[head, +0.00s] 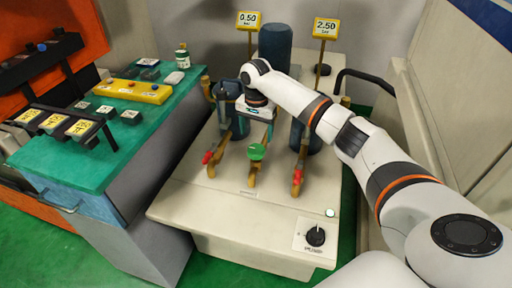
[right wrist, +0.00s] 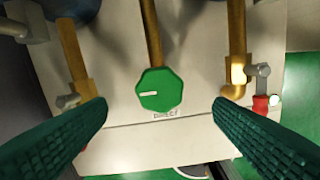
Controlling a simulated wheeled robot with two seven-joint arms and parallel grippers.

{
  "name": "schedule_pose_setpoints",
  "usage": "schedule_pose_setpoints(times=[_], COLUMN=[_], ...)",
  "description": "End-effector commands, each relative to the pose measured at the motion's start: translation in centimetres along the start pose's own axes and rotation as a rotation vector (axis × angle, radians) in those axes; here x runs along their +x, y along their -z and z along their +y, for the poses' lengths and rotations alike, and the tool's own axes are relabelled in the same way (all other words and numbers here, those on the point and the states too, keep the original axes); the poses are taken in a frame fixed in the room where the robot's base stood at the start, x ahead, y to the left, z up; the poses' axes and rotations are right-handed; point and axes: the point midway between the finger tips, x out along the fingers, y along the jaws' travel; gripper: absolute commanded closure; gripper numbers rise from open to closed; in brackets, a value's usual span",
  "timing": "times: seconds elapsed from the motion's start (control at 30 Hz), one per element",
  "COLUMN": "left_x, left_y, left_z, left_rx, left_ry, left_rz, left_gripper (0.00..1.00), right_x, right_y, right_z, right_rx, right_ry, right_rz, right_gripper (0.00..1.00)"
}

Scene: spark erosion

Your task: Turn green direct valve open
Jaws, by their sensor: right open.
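The green direct valve (head: 257,152) is an octagonal knob on a brass pipe, on top of the cream machine (head: 200,200). In the right wrist view the knob (right wrist: 160,90) shows a white mark pointing left, above a label reading DIRECT. My right gripper (head: 256,122) is over the machine, just behind the knob in the head view. In the right wrist view its two dark green ribbed fingers (right wrist: 161,115) are wide apart, one on each side of the knob. Neither finger visibly touches it. My left gripper is not in view.
Red-handled valves (head: 208,157) and (head: 297,177) flank the green one on brass pipes. Signs read 0.50 (head: 248,20) and 2.50 (head: 325,28). A black pump knob (head: 316,236) sits at the front. A green-topped bench (head: 60,160) with a yellow block (head: 132,91) stands left.

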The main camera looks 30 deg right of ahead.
Motion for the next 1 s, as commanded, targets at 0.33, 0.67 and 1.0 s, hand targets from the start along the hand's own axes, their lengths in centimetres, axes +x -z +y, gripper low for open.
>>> schedule_pose_setpoints(times=[0.33,0.67,1.0], left_x=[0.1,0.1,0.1], left_y=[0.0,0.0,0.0], left_z=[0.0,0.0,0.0], left_rx=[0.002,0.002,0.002], left_ry=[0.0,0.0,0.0], left_rz=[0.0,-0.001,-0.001], left_gripper=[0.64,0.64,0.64], right_x=[6.2,7.4,7.4], right_y=[0.0,0.0,0.0], right_z=[0.0,0.0,0.0], right_rx=[-0.002,-0.003,-0.003], right_ry=[0.002,-0.001,-0.001], right_rz=[0.0,-0.002,-0.001], right_gripper=[0.24,0.24,0.59])
